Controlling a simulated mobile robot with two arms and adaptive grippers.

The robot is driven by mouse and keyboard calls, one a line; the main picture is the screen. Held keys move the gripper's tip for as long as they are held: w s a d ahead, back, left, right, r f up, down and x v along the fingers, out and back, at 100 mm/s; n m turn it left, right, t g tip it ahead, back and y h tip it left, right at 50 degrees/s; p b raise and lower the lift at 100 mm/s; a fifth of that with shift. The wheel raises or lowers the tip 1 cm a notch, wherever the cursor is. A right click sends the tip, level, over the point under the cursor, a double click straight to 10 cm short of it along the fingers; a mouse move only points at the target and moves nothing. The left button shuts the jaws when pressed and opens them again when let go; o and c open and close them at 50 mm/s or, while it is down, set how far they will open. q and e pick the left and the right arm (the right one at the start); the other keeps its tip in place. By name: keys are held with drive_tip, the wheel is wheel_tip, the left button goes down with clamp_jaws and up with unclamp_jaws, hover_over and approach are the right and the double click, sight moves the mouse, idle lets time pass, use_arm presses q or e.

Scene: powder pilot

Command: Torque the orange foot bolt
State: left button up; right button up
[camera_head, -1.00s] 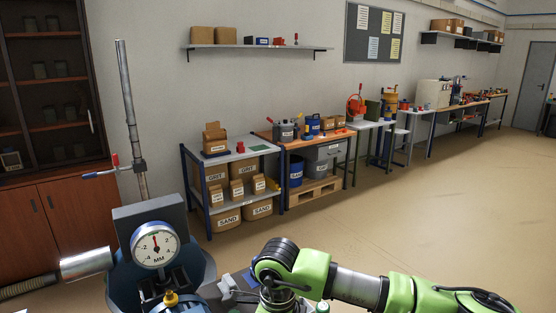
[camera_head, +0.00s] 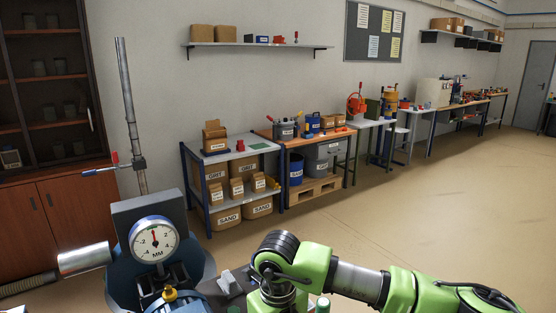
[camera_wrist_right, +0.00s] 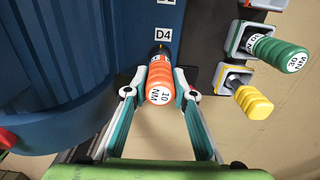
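In the right wrist view, an orange driver (camera_wrist_right: 159,88) with "10 NM" on its handle end lies between the fingers of my right gripper (camera_wrist_right: 160,76). The fingertips press close on both sides of its handle, with no clear gap. Its dark shaft points at the blue machine wall below a "D4" label (camera_wrist_right: 163,33); the shaft's tip is hidden, and I cannot tell what it touches. I cannot make out the orange foot bolt. In the head view, only my green right arm shows, with its gripper out of sight. My left gripper is in neither view.
A shelf unit (camera_head: 235,160) stands behind; the floor at right is clear.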

drive_tip(key=o, duration=0.4)
